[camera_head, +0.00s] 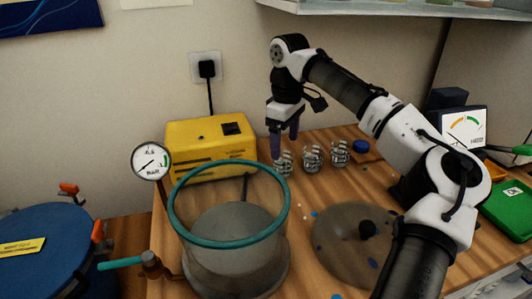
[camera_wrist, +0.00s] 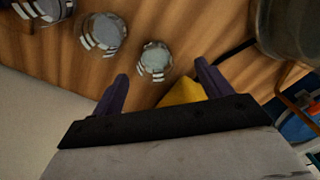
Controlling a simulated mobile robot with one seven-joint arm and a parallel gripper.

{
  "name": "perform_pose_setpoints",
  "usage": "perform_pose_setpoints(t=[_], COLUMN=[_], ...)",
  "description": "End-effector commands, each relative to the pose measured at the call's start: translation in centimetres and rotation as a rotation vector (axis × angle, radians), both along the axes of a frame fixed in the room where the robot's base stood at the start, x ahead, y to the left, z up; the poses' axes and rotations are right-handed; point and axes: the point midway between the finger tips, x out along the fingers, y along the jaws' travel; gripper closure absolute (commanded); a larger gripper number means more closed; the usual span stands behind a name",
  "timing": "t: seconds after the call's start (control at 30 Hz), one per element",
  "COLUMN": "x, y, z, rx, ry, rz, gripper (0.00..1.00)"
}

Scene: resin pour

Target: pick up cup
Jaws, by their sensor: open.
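Three small clear cups with dark and white banding stand in a row on the wooden table: a left cup (camera_head: 285,165), a middle cup (camera_head: 312,158) and a right cup (camera_head: 340,153). My gripper (camera_head: 284,146) points down, open, at the left cup, with its purple fingers overlapping the cup's upper part in the head view. In the wrist view my gripper (camera_wrist: 161,70) is open and empty. The nearest cup (camera_wrist: 154,60) lies just ahead of the gap between the fingertips, apparently not gripped. A second cup (camera_wrist: 103,34) and part of a third (camera_wrist: 42,8) are to its left.
A yellow box (camera_head: 210,146) stands behind and left of the cups. A blue cap (camera_head: 361,146) sits beyond the right cup.

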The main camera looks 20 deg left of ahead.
Motion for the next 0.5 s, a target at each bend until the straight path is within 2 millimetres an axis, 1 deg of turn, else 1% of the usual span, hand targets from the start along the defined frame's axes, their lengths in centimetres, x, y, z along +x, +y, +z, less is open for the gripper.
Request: perform_pose_setpoints(t=[0.17,0.5], x=[0.0,0.4], y=[0.0,-0.1], z=[-0.4,-3.9], rx=[-0.001,-0.003], ry=[0.000,0.000], rz=[0.000,-0.002], gripper=[0.22,0.22])
